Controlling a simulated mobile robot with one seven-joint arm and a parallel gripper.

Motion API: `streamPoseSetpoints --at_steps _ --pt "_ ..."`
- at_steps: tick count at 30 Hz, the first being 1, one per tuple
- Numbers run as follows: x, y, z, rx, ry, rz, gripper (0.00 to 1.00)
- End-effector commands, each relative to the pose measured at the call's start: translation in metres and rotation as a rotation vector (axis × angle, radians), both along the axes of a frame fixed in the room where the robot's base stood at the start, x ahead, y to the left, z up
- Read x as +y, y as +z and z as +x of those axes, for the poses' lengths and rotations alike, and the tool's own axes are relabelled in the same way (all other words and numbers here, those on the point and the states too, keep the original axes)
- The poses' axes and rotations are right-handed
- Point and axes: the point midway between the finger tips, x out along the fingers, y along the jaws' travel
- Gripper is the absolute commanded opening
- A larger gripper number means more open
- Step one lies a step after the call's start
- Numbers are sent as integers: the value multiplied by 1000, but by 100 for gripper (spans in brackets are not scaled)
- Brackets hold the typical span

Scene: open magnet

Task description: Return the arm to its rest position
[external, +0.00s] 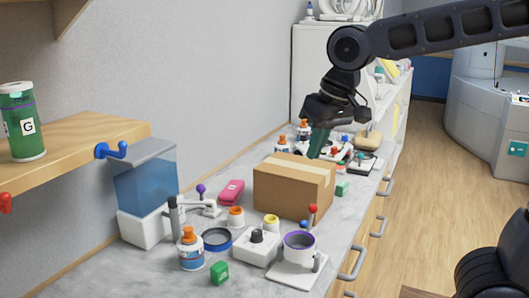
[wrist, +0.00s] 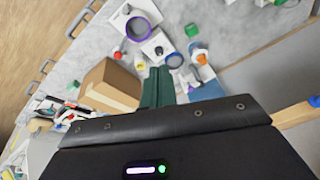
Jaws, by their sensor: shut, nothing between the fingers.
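My gripper (external: 319,141) hangs from my arm above the counter, just behind the cardboard box in the external view. Its green fingers are shut together with nothing between them. In the wrist view the shut gripper (wrist: 158,88) points down toward the counter, with the cardboard box (wrist: 112,85) to its left. The cardboard box (external: 293,187) stands closed on the counter. I cannot tell the exact gap between the fingers and the box. My arm reaches in from the upper right.
The grey counter (external: 95,280) holds a blue tank (external: 146,180), a white mug with a purple rim (external: 299,246), bottles (external: 191,250) and small parts. A wooden shelf (external: 85,135) with a green canister (external: 21,122) juts out at left. Open floor (external: 425,200) lies at right.

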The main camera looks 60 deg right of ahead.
Motion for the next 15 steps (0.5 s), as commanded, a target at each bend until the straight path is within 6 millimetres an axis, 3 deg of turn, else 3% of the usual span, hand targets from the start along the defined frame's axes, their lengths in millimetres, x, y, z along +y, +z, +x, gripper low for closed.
streamPoseSetpoints --at_steps 9,15 --pt "17 -16 -91 -67 220 -64 0" --pt "26 -33 -133 -95 330 -116 0"
